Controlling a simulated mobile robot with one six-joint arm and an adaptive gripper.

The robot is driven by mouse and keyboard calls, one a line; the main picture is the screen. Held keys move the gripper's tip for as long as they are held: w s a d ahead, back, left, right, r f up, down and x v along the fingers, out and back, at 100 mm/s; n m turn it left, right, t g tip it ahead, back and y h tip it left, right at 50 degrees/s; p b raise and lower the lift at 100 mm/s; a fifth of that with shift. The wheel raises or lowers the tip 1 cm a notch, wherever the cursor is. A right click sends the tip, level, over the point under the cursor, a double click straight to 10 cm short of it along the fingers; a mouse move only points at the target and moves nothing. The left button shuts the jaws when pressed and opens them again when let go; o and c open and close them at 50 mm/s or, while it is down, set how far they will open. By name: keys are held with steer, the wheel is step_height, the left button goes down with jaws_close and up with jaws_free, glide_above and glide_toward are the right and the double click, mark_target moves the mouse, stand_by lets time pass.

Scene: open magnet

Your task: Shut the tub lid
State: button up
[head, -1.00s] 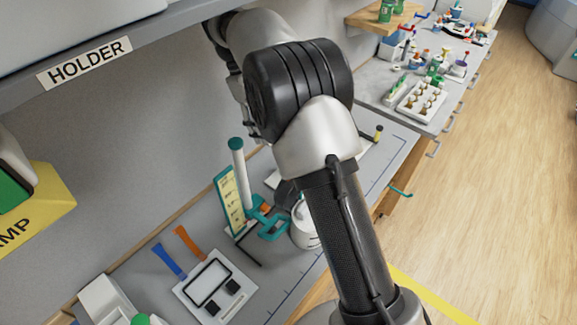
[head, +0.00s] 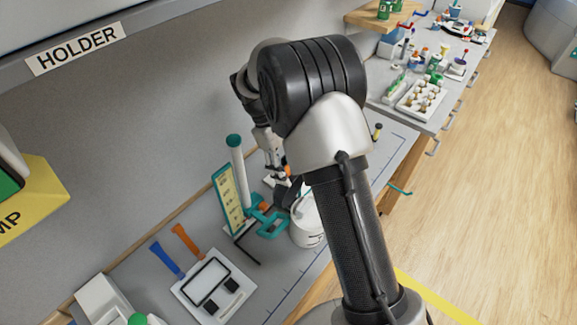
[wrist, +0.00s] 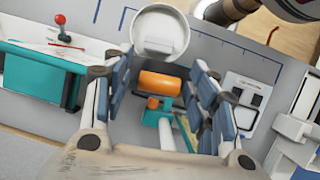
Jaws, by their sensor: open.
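The tub (head: 308,232) is a white round container on the grey bench, partly hidden behind my arm in the head view. In the wrist view the tub (wrist: 139,36) shows from above as a white ring with a pale grey inside. The state of its lid is not clear. My gripper (wrist: 162,88) is open, its blue-padded fingers spread on both sides of an orange cylinder (wrist: 162,82) that lies lower in the view. Nothing is visibly held. The tub lies beyond the fingertips. In the head view my gripper is mostly hidden.
A teal clamp (head: 272,222) and a white post with a teal top (head: 237,165) stand left of the tub, by a yellow scale (head: 228,200). A white panel with black squares (head: 213,288) lies nearer. A teal box (wrist: 40,76) is left in the wrist view.

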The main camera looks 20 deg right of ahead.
steer(key=shift+c, duration=0.4)
jaws_close()
stand_by(0.4)
